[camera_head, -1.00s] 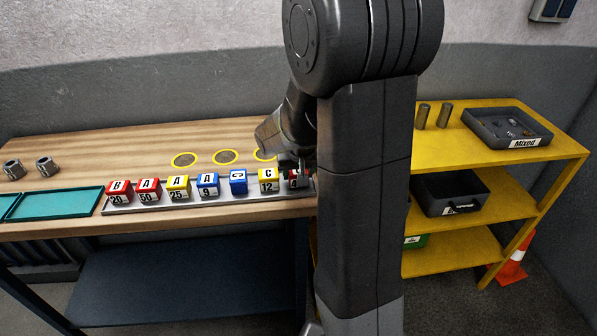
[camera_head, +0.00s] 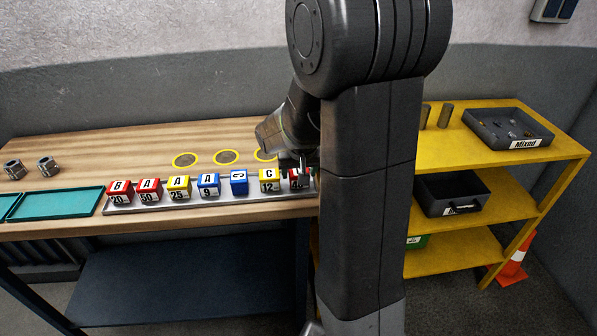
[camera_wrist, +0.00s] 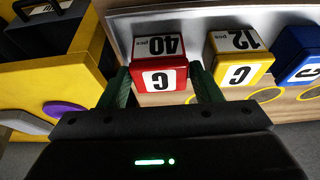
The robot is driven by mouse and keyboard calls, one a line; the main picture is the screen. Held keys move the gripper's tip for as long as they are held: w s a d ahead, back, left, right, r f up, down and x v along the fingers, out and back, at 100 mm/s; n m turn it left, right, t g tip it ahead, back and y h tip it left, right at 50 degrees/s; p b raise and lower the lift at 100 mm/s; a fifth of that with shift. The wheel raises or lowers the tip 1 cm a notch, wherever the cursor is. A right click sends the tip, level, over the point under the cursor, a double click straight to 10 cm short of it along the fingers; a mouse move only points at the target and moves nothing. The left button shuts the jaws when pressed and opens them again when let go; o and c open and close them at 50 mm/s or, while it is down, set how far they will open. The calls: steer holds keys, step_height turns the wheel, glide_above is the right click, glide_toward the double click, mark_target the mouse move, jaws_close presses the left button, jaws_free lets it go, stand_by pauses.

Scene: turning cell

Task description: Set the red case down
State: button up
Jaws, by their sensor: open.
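The red case with a white label reading C and 40 (camera_wrist: 160,74) stands upright at the end of the row, on the light grey strip tray (camera_wrist: 120,28). In the head view the red case (camera_head: 297,182) is the rightmost of the row, partly covered by my arm. My gripper (camera_wrist: 163,86) is open, with one green finger on each side of the red case. A small gap shows beside the right finger; contact at the left finger is unclear. In the head view my gripper (camera_head: 302,166) is just above the case and mostly hidden.
A yellow case marked 12 (camera_head: 268,181) stands close beside it, then a blue case (camera_head: 239,182) and several more to the left. Yellow rings (camera_head: 226,157) mark the wooden bench behind. A yellow shelf (camera_head: 480,165) stands at the right with a Mixed tray (camera_head: 508,128).

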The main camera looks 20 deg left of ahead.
steer(key=v, duration=1.1)
steer(key=shift+s, duration=0.15)
steer(key=shift+d, duration=0.1)
steer(key=x, duration=1.1)
steer(key=shift+w+f, duration=0.2)
steer(key=shift+f, duration=0.1)
steer(key=shift+r, duration=1.15)
